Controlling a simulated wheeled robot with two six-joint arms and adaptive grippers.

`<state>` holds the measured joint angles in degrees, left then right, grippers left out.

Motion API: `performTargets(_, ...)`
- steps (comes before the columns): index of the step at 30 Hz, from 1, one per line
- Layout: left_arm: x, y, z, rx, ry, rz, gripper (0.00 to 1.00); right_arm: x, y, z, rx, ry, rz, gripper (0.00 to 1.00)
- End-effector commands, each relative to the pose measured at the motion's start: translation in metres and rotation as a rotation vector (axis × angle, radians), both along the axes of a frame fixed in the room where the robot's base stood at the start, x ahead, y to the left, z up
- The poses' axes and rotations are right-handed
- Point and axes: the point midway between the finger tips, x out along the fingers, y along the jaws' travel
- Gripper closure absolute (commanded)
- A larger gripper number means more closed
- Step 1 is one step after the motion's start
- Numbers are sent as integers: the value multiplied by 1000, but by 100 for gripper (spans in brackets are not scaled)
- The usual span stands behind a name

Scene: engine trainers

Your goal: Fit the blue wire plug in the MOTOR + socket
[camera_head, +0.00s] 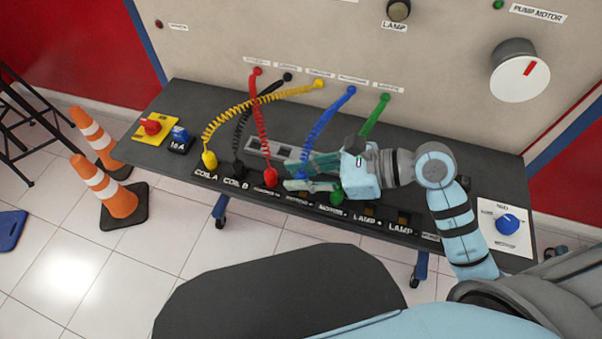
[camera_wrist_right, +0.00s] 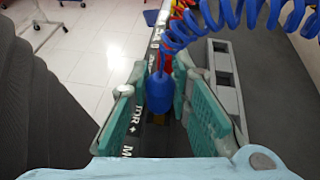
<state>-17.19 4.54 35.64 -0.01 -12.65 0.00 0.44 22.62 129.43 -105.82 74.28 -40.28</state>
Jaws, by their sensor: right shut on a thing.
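The blue wire plug (camera_wrist_right: 158,92) is between the fingers of my right gripper (camera_wrist_right: 160,108), which is shut on it. In the head view the right gripper (camera_head: 302,174) is low over the panel's socket row, at the MOTOR + label (camera_head: 298,202). The blue coiled wire (camera_head: 322,122) runs from the plug up to the back board. In the wrist view the MOTOR + label (camera_wrist_right: 124,134) lies below and left of the plug. The MOTOR + socket is mostly hidden by the plug and fingers, and I cannot tell whether the plug is seated. My left gripper is not in view.
Yellow (camera_head: 209,159), black (camera_head: 238,168) and red (camera_head: 270,177) plugs stand in the row to the left. A green plug (camera_head: 337,195) stands just right of my gripper. A grey block (camera_head: 270,147) lies behind. Orange cones (camera_head: 115,195) stand on the floor at left.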

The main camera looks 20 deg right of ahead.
Motion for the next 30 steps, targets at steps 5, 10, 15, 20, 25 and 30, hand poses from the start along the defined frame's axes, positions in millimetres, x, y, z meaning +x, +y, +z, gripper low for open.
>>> performTargets(5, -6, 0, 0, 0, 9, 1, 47, 0, 0, 0, 0, 0, 0, 100)
performTargets(10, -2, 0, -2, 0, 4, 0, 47, 0, 0, -2, 0, 0, 1, 100)
performTargets(15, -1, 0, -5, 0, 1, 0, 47, 0, 0, -5, 0, 0, 1, 100)
performTargets(20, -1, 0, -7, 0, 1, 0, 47, 0, 0, -7, 0, 0, 0, 100)
performTargets(25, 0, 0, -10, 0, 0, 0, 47, 0, 0, -10, 0, 0, 0, 100)
performTargets(30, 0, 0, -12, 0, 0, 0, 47, 0, 0, -12, 0, 0, 1, 100)
